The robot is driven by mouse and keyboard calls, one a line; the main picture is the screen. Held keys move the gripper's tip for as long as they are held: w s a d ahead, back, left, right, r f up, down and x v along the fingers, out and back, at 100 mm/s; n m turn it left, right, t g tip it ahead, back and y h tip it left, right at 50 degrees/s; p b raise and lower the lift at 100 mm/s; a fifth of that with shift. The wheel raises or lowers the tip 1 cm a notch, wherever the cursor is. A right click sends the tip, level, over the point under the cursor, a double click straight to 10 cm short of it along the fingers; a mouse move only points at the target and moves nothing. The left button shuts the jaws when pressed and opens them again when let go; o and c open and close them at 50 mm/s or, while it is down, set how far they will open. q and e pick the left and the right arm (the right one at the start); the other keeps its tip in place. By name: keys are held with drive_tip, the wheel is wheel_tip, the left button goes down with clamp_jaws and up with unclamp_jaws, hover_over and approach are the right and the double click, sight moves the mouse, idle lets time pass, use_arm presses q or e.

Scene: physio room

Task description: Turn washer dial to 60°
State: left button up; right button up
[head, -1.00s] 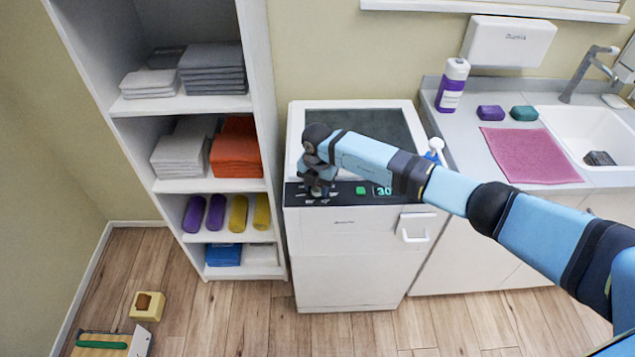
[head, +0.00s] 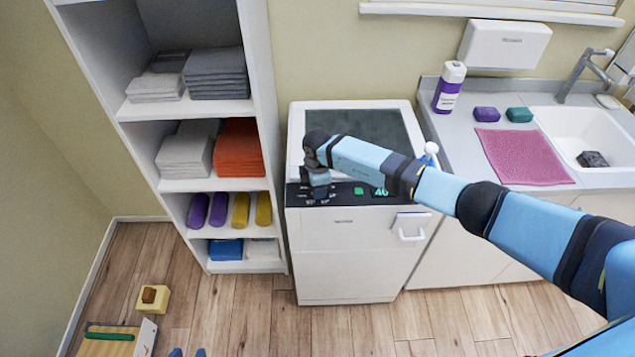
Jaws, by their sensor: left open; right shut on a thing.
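The white washer (head: 350,262) stands between the shelf and the sink counter, with a dark control panel (head: 345,198) along its front top edge. My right gripper (head: 319,192) points down at the left part of that panel and is shut on the dial, which it hides almost fully. The panel display (head: 381,191) shows green digits that read 40, close beside my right forearm. A green button (head: 359,190) is left of the display. Two blue tips of my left gripper (head: 188,353) show apart at the bottom edge, open and empty over the floor.
A white shelf (head: 277,215) with folded towels and rolls stands close left of the washer. The counter (head: 462,140) at right holds a purple-labelled bottle (head: 449,87), a pink mat (head: 525,157) and a sink. A yellow block (head: 153,299) lies on the floor.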

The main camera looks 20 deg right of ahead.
drive_tip(key=m+p, duration=0.2)
drive_tip(key=m, duration=0.1)
drive_tip(key=shift+r+m, duration=0.15)
drive_tip(key=shift+m, duration=0.75)
drive_tip(key=shift+p, duration=0.3)
drive_tip(key=o, duration=0.9)
wheel_tip(320, 180, up, 14)
drive_tip(key=shift+f+b, duration=0.2)
drive_tip(key=shift+b, duration=0.55)
